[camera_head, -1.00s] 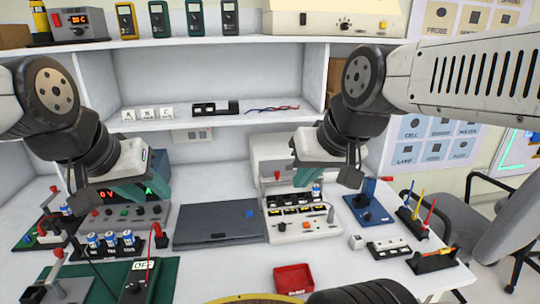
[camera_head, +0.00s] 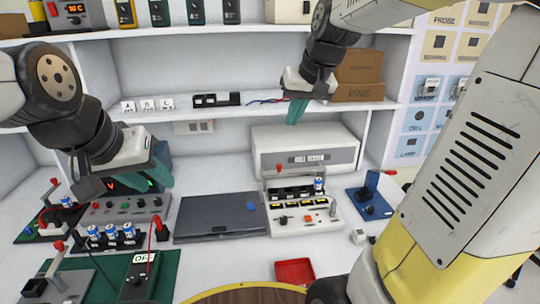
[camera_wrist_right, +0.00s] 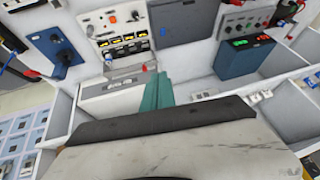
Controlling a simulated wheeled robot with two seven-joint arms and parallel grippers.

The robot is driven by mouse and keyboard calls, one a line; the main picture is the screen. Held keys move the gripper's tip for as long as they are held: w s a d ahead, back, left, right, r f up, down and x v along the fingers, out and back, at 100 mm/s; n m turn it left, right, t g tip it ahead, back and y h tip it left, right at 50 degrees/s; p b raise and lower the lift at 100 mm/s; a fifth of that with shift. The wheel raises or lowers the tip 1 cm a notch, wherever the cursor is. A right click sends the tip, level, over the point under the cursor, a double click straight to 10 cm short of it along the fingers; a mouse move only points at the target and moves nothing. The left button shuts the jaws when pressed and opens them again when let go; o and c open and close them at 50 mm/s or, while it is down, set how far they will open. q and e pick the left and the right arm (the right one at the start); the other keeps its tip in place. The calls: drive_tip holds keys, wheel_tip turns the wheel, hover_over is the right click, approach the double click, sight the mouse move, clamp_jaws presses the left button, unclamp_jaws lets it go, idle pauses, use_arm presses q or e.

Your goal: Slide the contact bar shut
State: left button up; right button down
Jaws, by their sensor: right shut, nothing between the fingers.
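The cell tester (camera_head: 305,160) is a pale box at the back of the bench, with a low front unit (camera_head: 307,222) holding a row of slots and one blue-white cell (camera_head: 319,185). A thin pale bar with a red knob (camera_head: 279,168) stands at the row's rear; I cannot tell its exact slide position. My right gripper (camera_head: 296,111) is shut and empty, raised in front of the shelf above the tester. Its teal fingers (camera_wrist_right: 158,92) also show in the right wrist view, apart from the front unit (camera_wrist_right: 125,42). My left gripper (camera_head: 160,178) hangs over the left-hand meter; its jaw gap is unclear.
A dark closed case (camera_head: 220,215) lies left of the front unit, and a blue switch stand (camera_head: 370,203) stands to its right. A red tray (camera_head: 295,272) sits in front. Shelf edges (camera_head: 230,112) and brown boxes (camera_head: 358,92) are near my right gripper.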

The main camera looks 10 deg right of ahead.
drive_tip(key=w+d+f, duration=0.1)
drive_tip(key=w+f, duration=0.2)
drive_tip(key=w, duration=0.4)
drive_tip(key=w+f, duration=0.2)
drive_tip(key=w, duration=0.6)
drive_tip(key=n+g+h, duration=0.1)
approach(275, 154)
wheel_tip(275, 154, up, 2)
drive_tip(key=s+a, duration=0.1)
drive_tip(key=s, duration=0.2)
drive_tip(key=shift+w+r, duration=0.15)
drive_tip(key=shift+g, duration=0.3)
drive_tip(key=x, duration=1)
drive_tip(key=shift+d, duration=0.2)
drive_tip(key=shift+s+d, duration=0.15)
drive_tip(key=shift+s, duration=0.85)
drive_tip(key=shift+s+d, duration=0.1)
drive_tip(key=shift+s, duration=0.85)
